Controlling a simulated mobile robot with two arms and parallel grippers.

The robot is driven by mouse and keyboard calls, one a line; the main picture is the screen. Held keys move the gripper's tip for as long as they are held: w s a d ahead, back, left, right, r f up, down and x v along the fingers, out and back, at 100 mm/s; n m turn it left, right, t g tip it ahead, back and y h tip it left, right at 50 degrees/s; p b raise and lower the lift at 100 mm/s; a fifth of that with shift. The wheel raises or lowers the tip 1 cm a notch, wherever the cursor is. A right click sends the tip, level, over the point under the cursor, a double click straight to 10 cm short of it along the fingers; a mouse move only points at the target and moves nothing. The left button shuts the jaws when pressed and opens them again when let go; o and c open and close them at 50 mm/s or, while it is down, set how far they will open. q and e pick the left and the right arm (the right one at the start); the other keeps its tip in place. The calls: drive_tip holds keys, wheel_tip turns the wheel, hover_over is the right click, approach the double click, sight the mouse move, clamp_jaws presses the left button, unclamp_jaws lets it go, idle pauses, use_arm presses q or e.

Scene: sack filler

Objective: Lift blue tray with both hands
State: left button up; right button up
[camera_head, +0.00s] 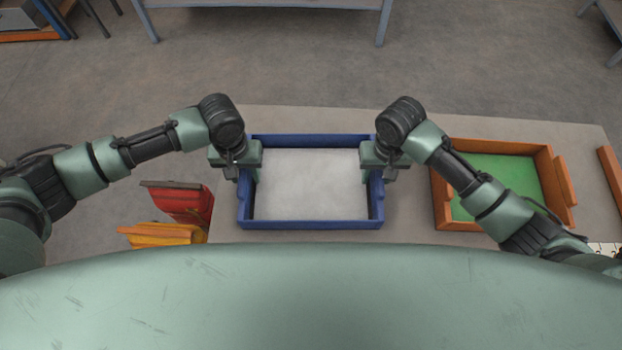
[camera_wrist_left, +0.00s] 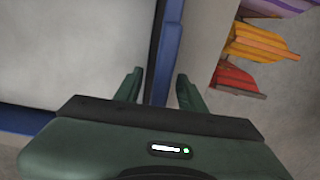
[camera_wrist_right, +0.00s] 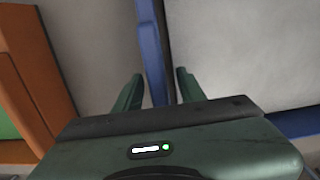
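The blue tray (camera_head: 310,225) lies on the table in the middle of the head view, with a whitish-grey floor inside its blue walls. My left gripper (camera_head: 248,176) is over its left wall. In the left wrist view that wall (camera_wrist_left: 168,50) runs between the two open fingers (camera_wrist_left: 158,88), with gaps beside it. My right gripper (camera_head: 372,176) is over its right wall. In the right wrist view that wall (camera_wrist_right: 151,50) passes between the open fingers (camera_wrist_right: 158,90), with gaps beside it. Neither gripper is closed on the tray.
An orange tray (camera_head: 443,212) with a green floor stands to the right, close to my right forearm. A red bin (camera_head: 185,205) and a yellow-orange bin (camera_head: 165,235) stand left of the blue tray. The grey table (camera_head: 415,215) is bare just around the tray.

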use_arm(q)
drive_tip(key=shift+f, duration=0.25)
use_arm(e)
drive_tip(key=shift+f, duration=0.25)
use_arm(q)
clamp_jaws()
use_arm(e)
clamp_jaws()
idle(0.9)
